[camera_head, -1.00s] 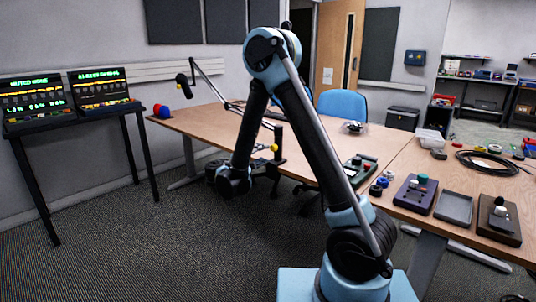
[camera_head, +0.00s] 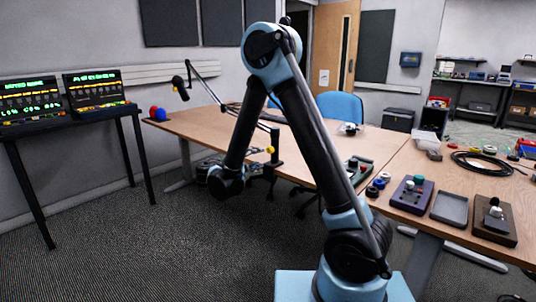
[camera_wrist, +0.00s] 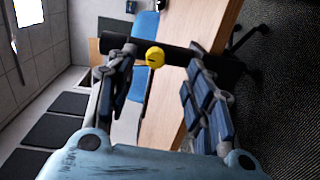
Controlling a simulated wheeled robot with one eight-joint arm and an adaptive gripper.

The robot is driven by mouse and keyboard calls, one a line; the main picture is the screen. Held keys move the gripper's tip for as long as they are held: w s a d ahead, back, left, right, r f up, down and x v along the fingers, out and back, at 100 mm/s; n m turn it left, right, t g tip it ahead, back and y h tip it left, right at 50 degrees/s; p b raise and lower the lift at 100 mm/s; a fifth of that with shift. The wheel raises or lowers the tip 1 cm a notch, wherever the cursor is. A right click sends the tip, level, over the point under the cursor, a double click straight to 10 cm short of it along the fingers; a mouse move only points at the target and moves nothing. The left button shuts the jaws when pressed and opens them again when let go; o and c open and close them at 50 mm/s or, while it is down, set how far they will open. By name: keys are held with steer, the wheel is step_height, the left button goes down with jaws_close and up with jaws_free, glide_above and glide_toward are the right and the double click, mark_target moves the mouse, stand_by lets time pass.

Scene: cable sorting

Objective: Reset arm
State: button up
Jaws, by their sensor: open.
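My gripper (camera_wrist: 158,92) shows in the wrist view with its two padded fingers spread apart and nothing between them touching the pads. A yellow ball-like knob (camera_wrist: 155,56) on a dark post appears beyond the fingers. In the head view, my arm is folded in an upside-down V, with its wrist end hanging low at left of the base, over the carpet in front of the desk. The gripper fingers cannot be made out in the head view. The yellow knob (camera_head: 269,150) also shows there, by the desk edge.
A long wooden desk (camera_head: 215,124) stands behind my arm. At right it holds a purple box (camera_head: 411,195), a grey tray (camera_head: 449,209), a brown device (camera_head: 494,220) and a black cable coil (camera_head: 487,163). A blue chair (camera_head: 341,107) stands behind. Carpet at left front is clear.

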steer(key=s+d+r+m+g+y, duration=0.15)
steer(key=s+d+g, duration=0.25)
steer(key=d, duration=0.9)
steer(key=s+d+r+m+g+y, duration=0.15)
steer(key=s+d+g, duration=0.25)
steer(key=d, duration=0.9)
steer(key=s+d+f+m+g+y, duration=0.1)
steer(key=s+d+f+m+y, duration=0.15)
steer(key=s, duration=0.35)
steer(key=s+d+f+m+g+y, duration=0.1)
steer(key=s+d+g, duration=0.15)
steer(key=s, duration=0.35)
steer(key=s+f+m+y, duration=0.1)
steer(key=s+f+y, duration=0.1)
steer(key=s, duration=0.3)
steer(key=s+a+f+m+y, duration=0.1)
steer(key=s+f+m+y, duration=0.1)
steer(key=s, duration=0.4)
steer(key=shift+a+f, duration=0.3)
steer(key=shift+f, duration=0.25)
steer(key=shift+t+y, duration=0.25)
steer(key=shift+w+f, duration=0.2)
steer(key=shift+w, duration=0.15)
